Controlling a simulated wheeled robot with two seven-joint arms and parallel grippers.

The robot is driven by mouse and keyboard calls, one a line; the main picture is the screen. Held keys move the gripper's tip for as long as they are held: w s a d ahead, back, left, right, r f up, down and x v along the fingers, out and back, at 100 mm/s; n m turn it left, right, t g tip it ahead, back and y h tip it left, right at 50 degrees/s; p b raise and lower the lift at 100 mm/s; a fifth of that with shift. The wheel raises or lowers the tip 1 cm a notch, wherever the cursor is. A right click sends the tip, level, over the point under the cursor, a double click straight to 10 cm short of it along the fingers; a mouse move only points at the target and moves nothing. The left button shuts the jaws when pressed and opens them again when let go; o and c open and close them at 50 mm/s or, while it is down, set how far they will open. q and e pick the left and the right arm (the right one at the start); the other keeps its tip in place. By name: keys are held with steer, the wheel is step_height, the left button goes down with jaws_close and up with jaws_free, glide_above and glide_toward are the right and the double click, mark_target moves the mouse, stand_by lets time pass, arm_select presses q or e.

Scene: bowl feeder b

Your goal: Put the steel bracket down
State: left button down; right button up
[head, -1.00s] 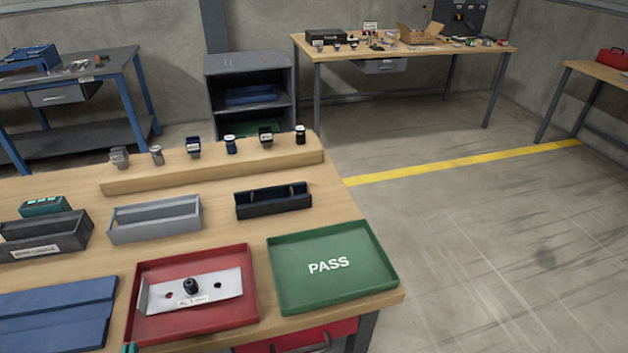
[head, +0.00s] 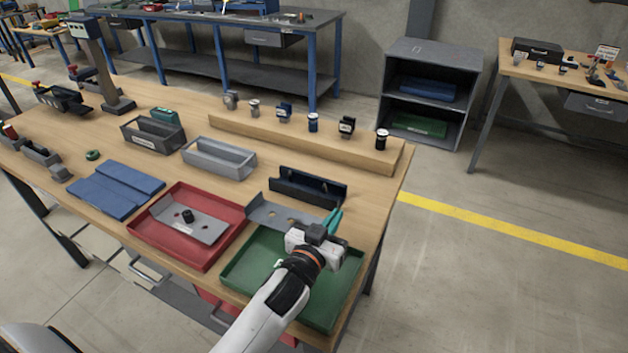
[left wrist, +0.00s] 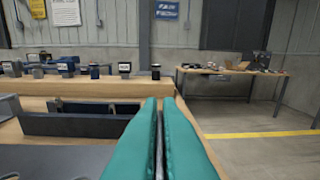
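My left gripper (head: 333,221) has teal fingers, closed on the edge of a grey steel bracket (head: 268,212) with holes. In the left wrist view a thin metal edge shows between the fingers, and the bracket's grey plate (left wrist: 60,158) fills the lower left. The bracket extends left from the fingers at the far edge of the green tray (head: 236,275); I cannot tell whether it touches the tray. The wrist hides much of the tray. Another steel bracket (head: 208,226) lies in the red tray (head: 172,250) with a small black part on it. My right gripper is not in view.
A black holder (head: 308,188) stands just behind the held bracket. A grey open bin (head: 220,158) and blue mats (head: 115,190) are to the left. A wooden riser (head: 300,140) with several small parts runs along the back.

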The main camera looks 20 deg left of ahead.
arm_select(q)
steer(key=w+a+r+p, duration=0.1)
steer(key=w+a+r, duration=0.1)
steer(key=w+r, duration=0.45)
steer(key=w+a+r+p, duration=0.15)
steer(key=w+r, duration=0.25)
steer(key=w, duration=0.5)
steer(key=shift+m+y, duration=0.3)
steer(key=shift+m, duration=0.1)
steer(key=f, duration=1)
steer(key=shift+w+d, duration=0.1)
steer(key=shift+d, duration=0.2)
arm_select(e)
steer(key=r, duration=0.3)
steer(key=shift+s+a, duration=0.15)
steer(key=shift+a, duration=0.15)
arm_select(q)
steer(key=shift+f, duration=0.1)
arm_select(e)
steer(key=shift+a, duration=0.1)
arm_select(q)
steer(key=shift+f+b, duration=0.4)
steer(key=shift+f, duration=0.2)
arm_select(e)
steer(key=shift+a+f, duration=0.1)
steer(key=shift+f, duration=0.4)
